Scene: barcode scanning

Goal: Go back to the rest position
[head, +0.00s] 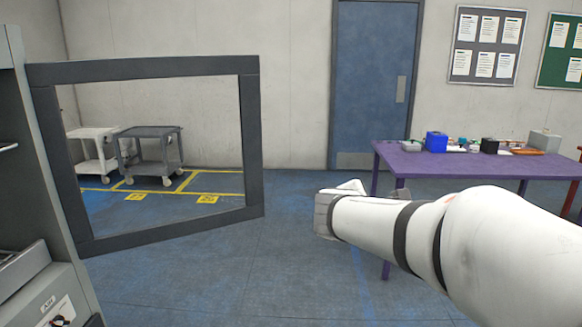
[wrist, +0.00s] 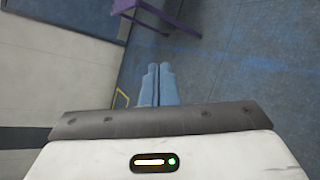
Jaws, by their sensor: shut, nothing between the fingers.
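My arm reaches in from the lower right of the head view, over open floor in front of the purple table (head: 445,162). My gripper is at the end of the arm; in the head view its fingers are mostly hidden behind my wrist. In the wrist view my gripper (wrist: 157,68) shows two bluish fingers side by side, touching, with nothing between them. Part of the purple table (wrist: 150,12) also shows at the top of the wrist view.
A dark-framed open door (head: 252,140) of a grey cabinet (head: 48,170) stands at the left. Two carts, one grey (head: 150,132), stand behind it. Boxes, including a blue one (head: 436,142), sit on the table. A blue door (head: 372,85) is at the back. The middle floor is clear.

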